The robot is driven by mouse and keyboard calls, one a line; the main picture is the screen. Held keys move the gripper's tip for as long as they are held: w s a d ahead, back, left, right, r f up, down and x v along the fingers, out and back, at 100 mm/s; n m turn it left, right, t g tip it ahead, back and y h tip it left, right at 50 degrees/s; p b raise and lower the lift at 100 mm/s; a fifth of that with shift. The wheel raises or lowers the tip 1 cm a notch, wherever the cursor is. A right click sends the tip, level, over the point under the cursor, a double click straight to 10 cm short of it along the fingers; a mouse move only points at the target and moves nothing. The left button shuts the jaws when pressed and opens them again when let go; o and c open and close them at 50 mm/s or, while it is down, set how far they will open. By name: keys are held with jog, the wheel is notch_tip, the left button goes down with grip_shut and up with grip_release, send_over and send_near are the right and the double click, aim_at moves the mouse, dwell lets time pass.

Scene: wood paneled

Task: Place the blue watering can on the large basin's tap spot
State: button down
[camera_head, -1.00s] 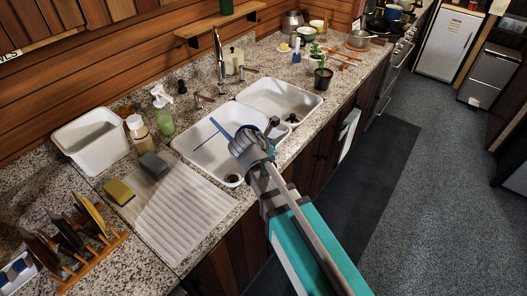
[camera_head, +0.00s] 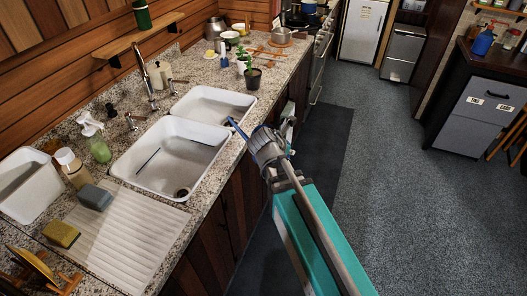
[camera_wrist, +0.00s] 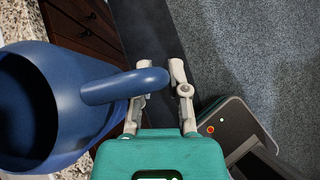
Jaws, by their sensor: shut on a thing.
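The blue watering can (camera_wrist: 85,85) fills the left of the wrist view, with its handle (camera_wrist: 125,86) running between my fingers. My gripper (camera_wrist: 158,100) is shut on that handle. In the head view my gripper (camera_head: 268,146) hangs near the counter's front edge, right of the large basin. The can's thin blue spout (camera_head: 237,128) sticks out to its upper left; most of the can is hidden there by my gripper. The large white basin (camera_head: 128,166) is the nearer of two. The tap (camera_head: 147,78) stands at the wall behind the basins.
A dark stick (camera_head: 148,160) lies in the large basin. The smaller basin (camera_head: 213,105) is beyond it. A spray bottle (camera_head: 96,143), a brown bottle (camera_head: 72,168), a grey sponge (camera_head: 95,197) and a ribbed drainboard (camera_head: 115,230) are left. A potted cactus (camera_head: 252,75) stands farther back.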

jog(key=s+d+f+m+b, duration=0.1)
jog(key=d+f+b, duration=0.2)
jog(key=d, duration=0.4)
jog(key=s+d+f+m+g+h+b, duration=0.1)
jog(key=d+f+b, duration=0.2)
jog(key=d, duration=0.4)
jog(key=shift+s+d+f+b, duration=0.2)
jog(key=shift+d+f+b, duration=0.05)
jog(key=shift+f+b, duration=0.2)
jog(key=shift+d, duration=0.1)
